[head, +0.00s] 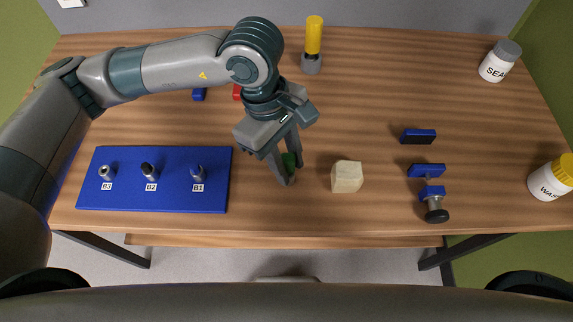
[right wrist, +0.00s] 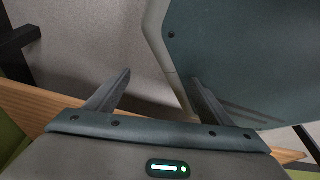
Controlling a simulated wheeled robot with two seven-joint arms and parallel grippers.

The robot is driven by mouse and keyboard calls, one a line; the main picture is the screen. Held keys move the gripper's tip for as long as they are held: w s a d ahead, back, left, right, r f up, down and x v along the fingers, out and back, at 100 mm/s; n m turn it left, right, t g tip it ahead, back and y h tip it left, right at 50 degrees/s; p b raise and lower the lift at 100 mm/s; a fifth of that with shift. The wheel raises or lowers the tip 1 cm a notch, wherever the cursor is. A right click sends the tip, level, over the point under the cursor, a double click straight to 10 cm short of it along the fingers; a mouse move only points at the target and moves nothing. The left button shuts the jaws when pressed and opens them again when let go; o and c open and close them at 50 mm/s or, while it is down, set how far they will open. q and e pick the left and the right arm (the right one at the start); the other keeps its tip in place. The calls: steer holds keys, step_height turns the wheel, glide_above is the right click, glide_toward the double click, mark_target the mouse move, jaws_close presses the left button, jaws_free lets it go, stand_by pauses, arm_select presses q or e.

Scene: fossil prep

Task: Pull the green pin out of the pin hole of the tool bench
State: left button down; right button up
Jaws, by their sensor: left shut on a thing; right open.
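My left gripper (head: 286,176) reaches down over the middle of the table in the head view. It is shut on the green pin (head: 290,161), of which only a little green shows between the fingers. The fingers hide most of the pin and its lower end, so I cannot tell whether it sits in a hole. My right gripper (right wrist: 163,85) shows only in the right wrist view. It is open, with nothing between its fingers.
A pale block (head: 347,177) stands close right of my left gripper. A blue board (head: 130,196) with labelled pegs lies left. Blue clamp parts (head: 426,170) lie right. A yellow-handled tool (head: 314,36) stands behind. White jars (head: 496,66) stand at the right edge.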

mark_target(289, 158)
steer(key=shift+s, duration=0.15)
arm_select(q)
steer(key=shift+r, duration=0.75)
steer(key=shift+v, duration=0.85)
steer(key=shift+s+d+r+p, duration=0.15)
steer(key=shift+r+p, duration=0.15)
steer(key=shift+r, duration=1.05)
arm_select(e)
steer(key=shift+s+r, duration=0.2)
steer(key=shift+s, duration=0.5)
arm_select(q)
steer(key=shift+r, duration=0.1)
